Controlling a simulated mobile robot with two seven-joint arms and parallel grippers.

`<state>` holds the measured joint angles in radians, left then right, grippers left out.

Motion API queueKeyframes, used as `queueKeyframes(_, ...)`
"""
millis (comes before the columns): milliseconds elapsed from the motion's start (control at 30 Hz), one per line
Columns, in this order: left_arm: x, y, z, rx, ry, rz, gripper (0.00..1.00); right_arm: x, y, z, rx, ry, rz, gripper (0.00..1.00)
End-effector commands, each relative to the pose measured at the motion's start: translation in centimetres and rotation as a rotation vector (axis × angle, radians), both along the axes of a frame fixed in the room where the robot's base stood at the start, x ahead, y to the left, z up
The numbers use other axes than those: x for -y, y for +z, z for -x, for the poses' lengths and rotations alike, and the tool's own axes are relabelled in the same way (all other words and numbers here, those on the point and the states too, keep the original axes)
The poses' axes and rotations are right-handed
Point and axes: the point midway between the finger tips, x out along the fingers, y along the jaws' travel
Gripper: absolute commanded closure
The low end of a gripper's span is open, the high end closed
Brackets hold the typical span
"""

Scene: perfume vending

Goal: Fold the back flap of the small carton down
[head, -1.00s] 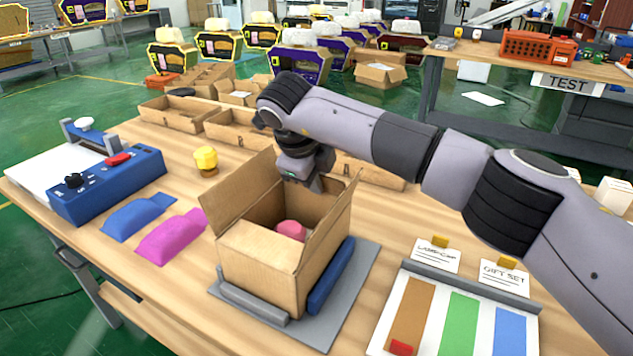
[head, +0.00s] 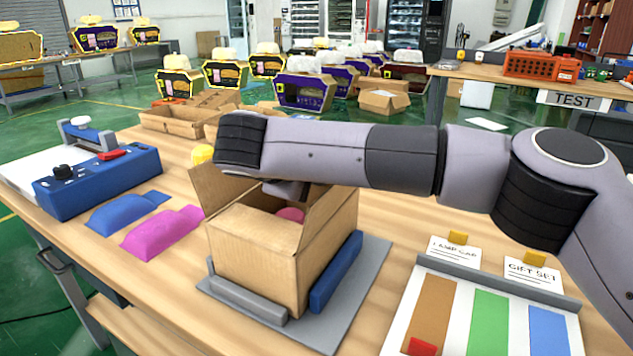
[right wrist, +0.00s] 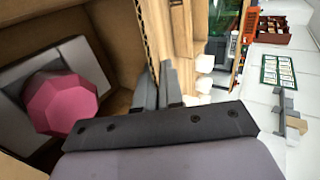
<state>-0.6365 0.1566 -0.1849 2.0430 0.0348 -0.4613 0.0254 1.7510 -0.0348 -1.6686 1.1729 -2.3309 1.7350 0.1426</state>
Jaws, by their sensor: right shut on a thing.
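The small carton (head: 255,258) stands open on a grey fixture plate (head: 352,300), with a pink faceted object (head: 291,214) inside. Its left flap (head: 212,190) and right flap (head: 332,222) stand up and lean outward. The carton's back side is mostly hidden behind my right arm. My right gripper (head: 288,190) is at the carton's back, largely covered by the arm. In the right wrist view, my right gripper (right wrist: 157,88) has its fingers on both sides of a cardboard panel with a corrugated edge (right wrist: 152,42), apparently the back flap. The pink object (right wrist: 62,103) lies beside it. My left gripper is out of view.
A blue bar (head: 336,272) and a grey bar (head: 245,300) flank the carton. Blue (head: 120,215) and magenta (head: 160,232) pieces lie to its left, near a blue device (head: 100,182). A colour-striped board (head: 480,325) is at right. Open trays (head: 172,122) stand behind.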

Motion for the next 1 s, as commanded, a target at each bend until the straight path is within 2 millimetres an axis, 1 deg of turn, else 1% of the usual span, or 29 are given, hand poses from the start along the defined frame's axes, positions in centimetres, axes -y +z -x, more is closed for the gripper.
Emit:
queueKeyframes(400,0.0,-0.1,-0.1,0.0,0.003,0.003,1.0,-0.1,0.0,0.0,0.007,0.001,0.005,1.0)
queueKeyframes(500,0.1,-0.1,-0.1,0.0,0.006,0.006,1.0,-0.1,0.0,0.0,0.006,0.001,0.005,0.71)
queueKeyframes(833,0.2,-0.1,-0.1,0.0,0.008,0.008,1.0,-0.2,0.2,0.2,0.007,0.002,0.004,0.71)
queueKeyframes(1000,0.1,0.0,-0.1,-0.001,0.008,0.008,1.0,-1.3,1.4,1.8,0.008,0.005,0.004,0.71)
